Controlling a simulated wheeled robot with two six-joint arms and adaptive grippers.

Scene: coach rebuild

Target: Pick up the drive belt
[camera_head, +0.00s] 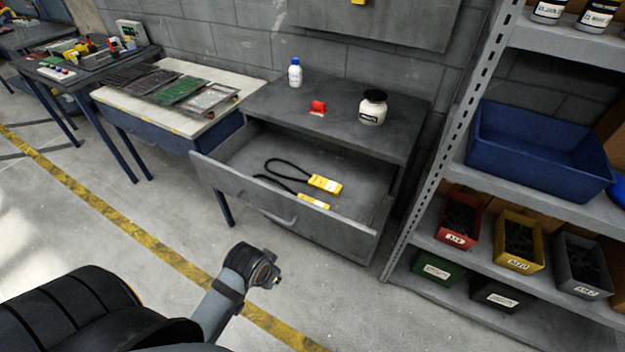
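Two black looped belts with yellow label sleeves lie in the open grey drawer (230,160). The rear belt (285,162) has a larger loop and a yellow sleeve (325,184). The front belt (277,183) has its yellow sleeve (313,201) near the drawer's front wall. I cannot tell from the view which one is the drive belt. An arm of mine, apparently the left, reaches up from the bottom left. Its end, my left gripper (266,275), is over the floor in front of the drawer, apart from the belts; its fingers cannot be made out. My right gripper is not in view.
A white bottle (295,74), a red item (318,108) and a black-lidded jar (373,108) stand on the cabinet top. A metal shelf (440,140) with bins stands right. A workbench (170,118) is left. The floor before the drawer is clear.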

